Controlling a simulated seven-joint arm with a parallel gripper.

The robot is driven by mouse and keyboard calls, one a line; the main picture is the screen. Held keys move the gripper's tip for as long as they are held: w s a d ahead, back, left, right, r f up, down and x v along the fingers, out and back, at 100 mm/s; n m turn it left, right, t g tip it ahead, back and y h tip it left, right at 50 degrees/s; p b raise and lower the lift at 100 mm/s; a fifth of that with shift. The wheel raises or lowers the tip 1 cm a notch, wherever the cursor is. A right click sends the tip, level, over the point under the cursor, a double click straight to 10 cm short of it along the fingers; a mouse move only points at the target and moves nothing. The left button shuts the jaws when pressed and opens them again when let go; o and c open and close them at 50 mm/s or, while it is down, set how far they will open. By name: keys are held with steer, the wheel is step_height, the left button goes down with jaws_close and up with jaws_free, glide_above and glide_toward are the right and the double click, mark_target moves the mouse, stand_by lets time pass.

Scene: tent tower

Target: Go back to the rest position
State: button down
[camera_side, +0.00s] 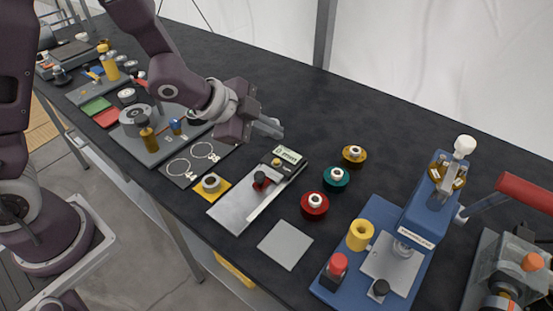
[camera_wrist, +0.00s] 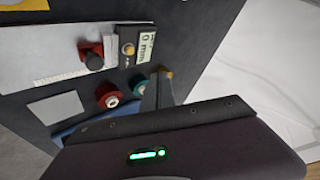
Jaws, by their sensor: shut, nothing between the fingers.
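My gripper (camera_side: 270,128) is in the upper middle of the side view, held above the black table (camera_side: 320,110). Its fingers are together with nothing between them, and they point to the right. Below it and to its right lies a grey plate device (camera_side: 232,206) with a small display and a red and black knob. The wrist view shows the same device (camera_wrist: 50,55), with red and green round pieces beyond it.
Red (camera_side: 315,205), green (camera_side: 336,178) and yellow (camera_side: 354,155) round pieces stand in a row. A blue press (camera_side: 420,220) is at the right, near a machine with a red handle (camera_side: 525,192). A grey square (camera_side: 285,245) lies in front. Several tools crowd the far left.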

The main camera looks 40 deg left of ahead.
stand_by(0.3)
steer(key=s+a+r+n+y, duration=0.3)
steer(key=s+a+r+n, duration=0.15)
steer(key=a+r, duration=0.35)
steer(key=s+r+n+g, duration=0.1)
steer(key=s+r+n, duration=0.2)
steer(key=s, duration=0.8)
steer(key=s+r+n+g, duration=0.1)
steer(key=s+r+n, duration=0.2)
steer(key=s+n, duration=0.3)
steer(key=s, duration=0.4)
steer(key=shift+s+a+r+g+y, duration=0.2)
steer(key=shift+s+g+y, duration=0.2)
